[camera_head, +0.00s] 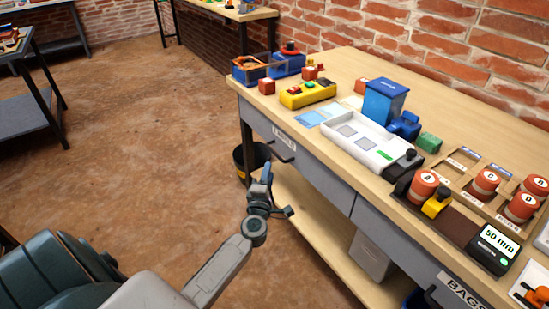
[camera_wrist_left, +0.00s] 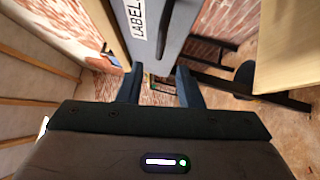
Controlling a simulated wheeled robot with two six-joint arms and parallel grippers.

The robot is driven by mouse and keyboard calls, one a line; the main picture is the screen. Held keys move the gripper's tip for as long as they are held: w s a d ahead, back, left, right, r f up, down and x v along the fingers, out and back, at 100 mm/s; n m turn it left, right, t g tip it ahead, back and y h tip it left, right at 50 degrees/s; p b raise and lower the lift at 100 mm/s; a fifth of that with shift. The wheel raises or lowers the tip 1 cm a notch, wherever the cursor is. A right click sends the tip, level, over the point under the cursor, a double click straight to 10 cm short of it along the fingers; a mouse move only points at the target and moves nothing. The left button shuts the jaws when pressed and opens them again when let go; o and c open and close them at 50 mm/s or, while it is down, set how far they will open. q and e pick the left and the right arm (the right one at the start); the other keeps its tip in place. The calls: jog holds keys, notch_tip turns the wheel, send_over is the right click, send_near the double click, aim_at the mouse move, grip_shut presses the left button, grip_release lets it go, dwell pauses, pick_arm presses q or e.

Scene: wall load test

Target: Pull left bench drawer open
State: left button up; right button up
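The left bench drawer (camera_head: 312,170) has a grey front with a white label and a dark handle (camera_head: 282,156). Its front looks flush with the bench, so it appears shut. In the left wrist view the labelled grey drawer front (camera_wrist_left: 165,25) is at the top. My left gripper (camera_head: 265,178) is just in front of and below the handle in the head view, seemingly apart from it. In the left wrist view its two fingers (camera_wrist_left: 160,88) stand apart with nothing clearly held between them. My right gripper is not in view.
The wooden bench top (camera_head: 330,130) carries a white tray (camera_head: 365,145), a blue bin (camera_head: 384,101) and red canisters. A second drawer (camera_head: 400,235) is to the right. A black bucket (camera_head: 240,165) stands behind the gripper. The floor (camera_head: 140,130) left of the bench is clear.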

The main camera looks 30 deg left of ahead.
aim_at(274, 151)
pick_arm(q)
jog(key=b+x, duration=0.1)
jog(key=x, duration=0.9)
grip_shut()
